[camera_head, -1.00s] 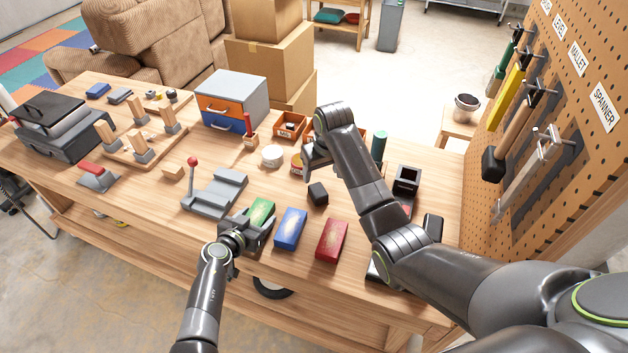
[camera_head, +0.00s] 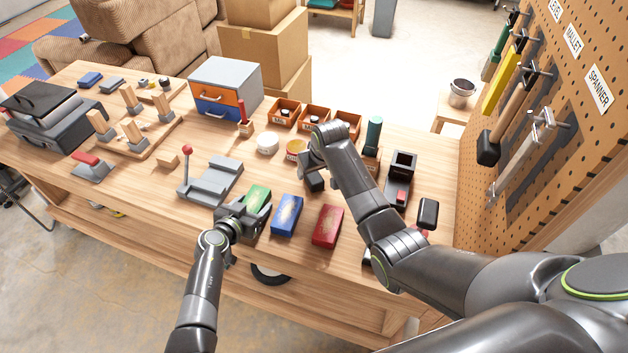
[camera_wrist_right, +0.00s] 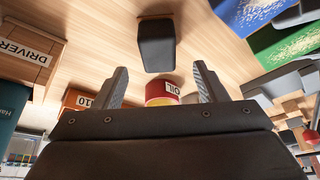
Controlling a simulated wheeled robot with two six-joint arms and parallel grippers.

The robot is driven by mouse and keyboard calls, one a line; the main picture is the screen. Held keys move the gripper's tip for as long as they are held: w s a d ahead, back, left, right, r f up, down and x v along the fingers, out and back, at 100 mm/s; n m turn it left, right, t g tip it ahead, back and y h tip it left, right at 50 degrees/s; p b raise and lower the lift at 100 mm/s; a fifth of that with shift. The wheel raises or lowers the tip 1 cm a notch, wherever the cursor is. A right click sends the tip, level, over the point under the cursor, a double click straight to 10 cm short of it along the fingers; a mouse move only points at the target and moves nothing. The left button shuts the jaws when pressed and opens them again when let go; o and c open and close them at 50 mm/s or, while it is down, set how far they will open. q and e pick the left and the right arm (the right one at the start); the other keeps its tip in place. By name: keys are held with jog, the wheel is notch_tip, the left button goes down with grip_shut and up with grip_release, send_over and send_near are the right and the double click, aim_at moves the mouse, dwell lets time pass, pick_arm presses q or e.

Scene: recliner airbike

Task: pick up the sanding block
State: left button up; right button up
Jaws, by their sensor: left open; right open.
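A small dark grey block (camera_head: 314,184), which looks like the sanding block, lies on the workbench behind the blue and red boxes. It also shows in the right wrist view (camera_wrist_right: 157,45), just beyond and between the fingertips. My right gripper (camera_head: 312,168) is open, close to the block and partly hiding it in the head view. The right wrist view shows its two spread fingers (camera_wrist_right: 161,82) with nothing between them. My left gripper (camera_head: 243,212) is open at the near end of the green box (camera_head: 257,197); whether it touches the box is unclear.
A blue box (camera_head: 287,214) and a red box (camera_head: 327,225) lie in front of the block. A yellow-red tin (camera_head: 296,148), a white tub (camera_head: 267,143) and orange bins (camera_head: 284,112) are behind it. A grey vise (camera_head: 212,182) is to the left. A pegboard (camera_head: 560,130) stands right.

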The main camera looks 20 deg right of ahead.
aim_at(314, 175)
jog(key=shift+x, duration=2.55)
jog(key=shift+s+d, duration=0.1)
jog(key=shift+s, duration=0.05)
jog(key=shift+c, duration=0.2)
jog(key=c, duration=1.2)
jog(key=shift+o, duration=0.2)
notch_tip(314, 175, up, 10)
jog(key=shift+f, duration=0.1)
jog(key=o, duration=0.5)
jog(key=shift+c, duration=1.3)
